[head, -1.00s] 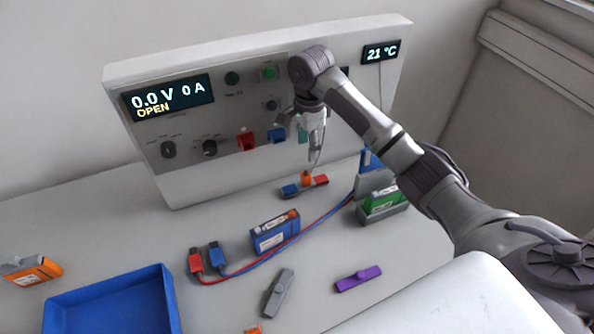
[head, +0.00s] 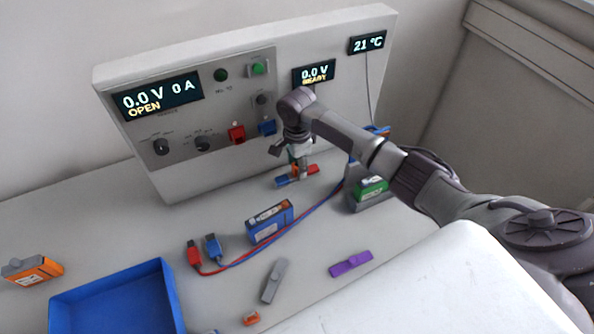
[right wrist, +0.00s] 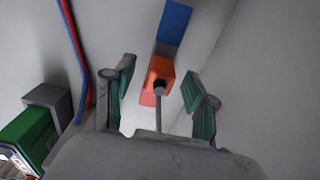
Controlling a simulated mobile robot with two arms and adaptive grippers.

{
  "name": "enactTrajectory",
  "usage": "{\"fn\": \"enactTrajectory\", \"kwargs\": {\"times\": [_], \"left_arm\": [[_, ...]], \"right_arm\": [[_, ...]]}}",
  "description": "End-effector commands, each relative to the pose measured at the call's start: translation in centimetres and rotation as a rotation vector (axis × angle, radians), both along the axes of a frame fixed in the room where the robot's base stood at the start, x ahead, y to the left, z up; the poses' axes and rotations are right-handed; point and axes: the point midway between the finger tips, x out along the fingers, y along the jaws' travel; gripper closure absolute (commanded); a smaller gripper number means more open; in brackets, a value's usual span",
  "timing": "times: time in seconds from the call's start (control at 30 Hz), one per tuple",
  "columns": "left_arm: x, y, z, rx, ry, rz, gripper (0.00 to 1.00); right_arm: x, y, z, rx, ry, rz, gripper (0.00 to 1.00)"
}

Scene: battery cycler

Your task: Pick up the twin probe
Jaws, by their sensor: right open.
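The twin probe (head: 286,182) lies on the table at the foot of the cycler panel, with a blue end, a red end and an orange middle grip. My right gripper (head: 297,168) is directly above it and hides most of the orange grip in the head view. In the right wrist view the open fingers (right wrist: 160,95) stand on either side of the orange grip (right wrist: 159,72), with a gap on both sides. The probe's blue end (right wrist: 174,22) points away there; its red end is mostly hidden. My left gripper is not in view.
The panel (head: 180,180) rises close behind the probe. A green battery in a grey holder (head: 372,201) and red and blue cables (head: 300,218) are nearby. A blue battery (head: 270,222), blue tray (head: 170,300), grey piece (head: 274,281) and purple piece (head: 350,263) lie in front.

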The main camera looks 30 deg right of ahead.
Motion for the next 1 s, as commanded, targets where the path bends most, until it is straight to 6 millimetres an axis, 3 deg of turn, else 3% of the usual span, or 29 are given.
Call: {"fn": "enactTrajectory", "kwargs": {"times": [0.2,0.43,0.77,1.0], "left_arm": [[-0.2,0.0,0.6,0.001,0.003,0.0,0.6],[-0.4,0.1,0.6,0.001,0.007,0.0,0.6],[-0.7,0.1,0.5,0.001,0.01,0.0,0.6],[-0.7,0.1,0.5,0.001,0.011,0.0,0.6]], "right_arm": [[-0.1,0.1,-2.3,0.0,0.0,-0.001,0.44],[0.0,0.1,-2.5,0.0,-0.001,0.0,0.44],[0.0,0.0,-2.4,0.0,-0.001,0.0,0.97],[0.0,0.0,-2.4,0.0,-0.002,-0.001,1.0]]}}
